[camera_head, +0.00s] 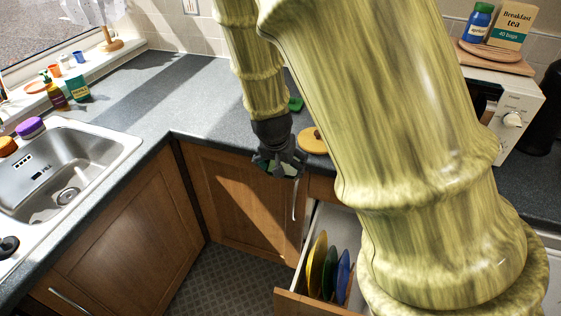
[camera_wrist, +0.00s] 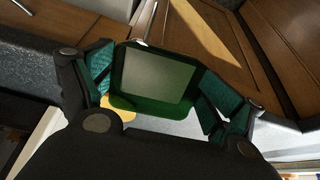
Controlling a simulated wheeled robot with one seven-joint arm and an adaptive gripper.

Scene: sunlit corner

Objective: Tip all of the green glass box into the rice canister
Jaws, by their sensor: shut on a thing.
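My gripper (camera_head: 280,165) is shut on the green glass box (camera_wrist: 155,75), which sits between the two fingers in the wrist view. In the head view only a little green shows at the fingertips, in front of the worktop's edge near the inner corner. I cannot make out what is in the box. No rice canister can be made out; my arm hides part of the worktop. A round yellow thing (camera_head: 313,141) lies on the worktop just right of my gripper, with a small green thing (camera_head: 295,104) behind it.
The sink (camera_head: 60,175) is at the left, with bottles and cups behind it. Below, an open drawer (camera_head: 318,300) holds upright coloured plates. The worktop (camera_head: 185,95) left of my gripper is clear.

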